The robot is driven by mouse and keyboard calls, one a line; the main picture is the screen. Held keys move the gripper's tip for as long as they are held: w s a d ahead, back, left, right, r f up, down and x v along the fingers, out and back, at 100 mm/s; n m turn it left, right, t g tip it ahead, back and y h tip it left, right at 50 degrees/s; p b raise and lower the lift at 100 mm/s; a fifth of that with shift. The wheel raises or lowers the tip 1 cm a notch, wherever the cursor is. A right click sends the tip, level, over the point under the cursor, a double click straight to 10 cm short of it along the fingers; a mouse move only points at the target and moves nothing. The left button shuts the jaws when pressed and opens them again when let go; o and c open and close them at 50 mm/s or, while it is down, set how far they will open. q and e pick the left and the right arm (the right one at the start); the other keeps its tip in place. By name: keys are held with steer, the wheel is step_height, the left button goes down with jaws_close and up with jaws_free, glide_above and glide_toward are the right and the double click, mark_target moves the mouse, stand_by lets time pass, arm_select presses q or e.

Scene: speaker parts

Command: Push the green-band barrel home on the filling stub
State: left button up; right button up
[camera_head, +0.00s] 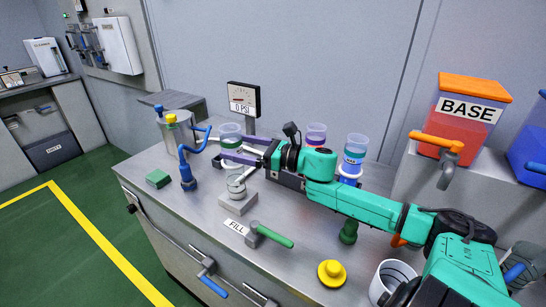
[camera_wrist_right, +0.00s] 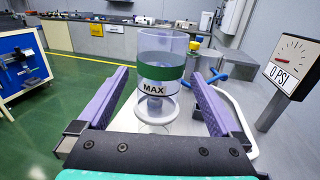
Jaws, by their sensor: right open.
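The clear barrel with the green band (camera_head: 230,130) stands upright above the steel bench, over the area of the filling block. In the right wrist view the barrel (camera_wrist_right: 162,72) shows its green band and a MAX label, with a white ring below it. My right gripper (camera_head: 230,147) is open, its purple fingers on either side of the barrel with gaps visible. The grey filling block (camera_head: 238,203) with a FILL label carries a pale round fitting (camera_head: 237,185). I cannot tell how far the barrel sits on the stub. My left gripper is not in view.
A gauge reading 0 PSI (camera_head: 243,98) stands behind. A blue-handled fitting (camera_head: 188,178) and a canister (camera_head: 176,128) stand left. Purple-band (camera_head: 316,133) and blue-band (camera_head: 354,150) barrels stand right. A green-handled lever (camera_head: 270,236) and a yellow knob (camera_head: 332,272) lie in front.

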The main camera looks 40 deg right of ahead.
steer(key=shift+s+d+f, duration=0.2)
steer(key=shift+s, duration=0.25)
steer(key=p+v, duration=0.1)
steer(key=v, duration=0.8)
steer(key=shift+r, duration=0.3)
